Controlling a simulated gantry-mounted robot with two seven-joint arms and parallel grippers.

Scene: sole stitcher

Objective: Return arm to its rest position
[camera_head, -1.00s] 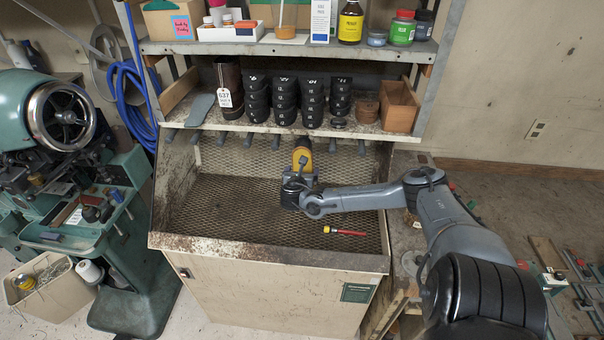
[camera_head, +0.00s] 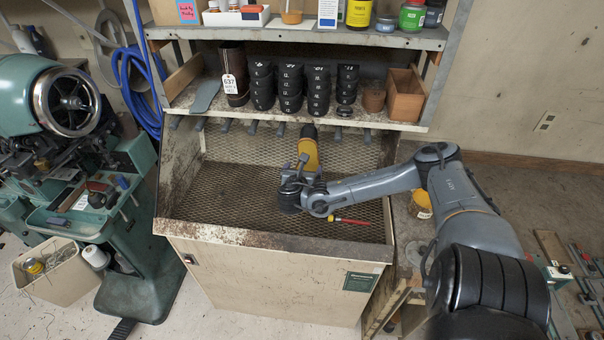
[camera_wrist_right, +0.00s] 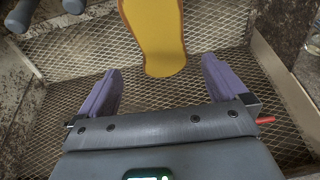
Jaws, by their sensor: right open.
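My right gripper (camera_head: 305,164) is over the mesh-bottomed bin (camera_head: 222,190) of the bench, its arm coming in from the right. In the right wrist view its two purple fingers (camera_wrist_right: 160,82) are spread apart with nothing between them. A yellow sole-shaped piece (camera_head: 309,147) stands against the back of the bin just beyond the gripper. In the right wrist view the yellow piece (camera_wrist_right: 155,35) lies ahead of the fingertips, apart from them. My left gripper is not in view.
A red-handled tool (camera_head: 350,221) lies on the mesh. A green machine (camera_head: 60,105) stands at left. The front of the mesh is mostly clear.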

